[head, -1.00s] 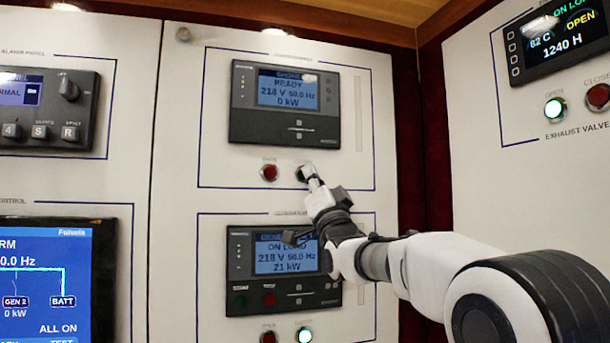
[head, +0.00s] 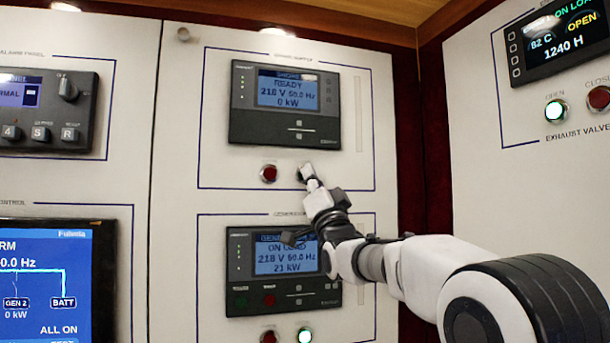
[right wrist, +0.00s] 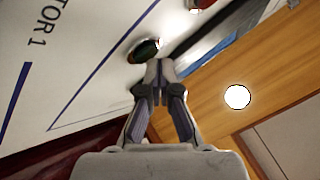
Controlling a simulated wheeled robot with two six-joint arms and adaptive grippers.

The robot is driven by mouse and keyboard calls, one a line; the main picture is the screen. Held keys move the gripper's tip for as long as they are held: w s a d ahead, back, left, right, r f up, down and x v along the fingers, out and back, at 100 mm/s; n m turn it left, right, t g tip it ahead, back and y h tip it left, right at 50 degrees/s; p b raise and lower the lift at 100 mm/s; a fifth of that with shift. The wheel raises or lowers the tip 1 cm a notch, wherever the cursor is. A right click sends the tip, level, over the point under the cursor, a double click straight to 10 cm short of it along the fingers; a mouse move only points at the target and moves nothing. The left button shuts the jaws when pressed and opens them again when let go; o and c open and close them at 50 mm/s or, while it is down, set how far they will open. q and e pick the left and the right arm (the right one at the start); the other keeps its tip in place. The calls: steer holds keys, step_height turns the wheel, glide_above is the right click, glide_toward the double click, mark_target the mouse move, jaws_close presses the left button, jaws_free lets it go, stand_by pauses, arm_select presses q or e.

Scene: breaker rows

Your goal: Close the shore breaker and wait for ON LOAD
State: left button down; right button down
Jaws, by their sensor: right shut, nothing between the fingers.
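The shore panel (head: 287,104) is at the upper middle of the head view, and its screen reads READY, 218 V, 50.0 Hz, 0 kW. In the right wrist view the green button (right wrist: 142,50) shows just beyond my closed fingertips (right wrist: 158,64). The tips are at or very near it; I cannot tell whether they touch. My right gripper is shut and empty. My left gripper is not in view.
The generator panel (head: 240,262) below reads ON LOAD, 21 kW, with a lit green button (head: 305,335) under it. A blue control screen (head: 55,285) is at lower left. The exhaust valve panel (head: 560,40) is on the right wall.

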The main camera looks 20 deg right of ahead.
steer(key=shift+w+p, duration=0.45)
stand_by(0.3)
steer(key=shift+s+b, duration=0.85)
steer(key=shift+b, duration=0.25)
steer(key=shift+f, duration=0.1)
steer(key=s+b, duration=0.5)
steer(key=shift+d, duration=0.1)
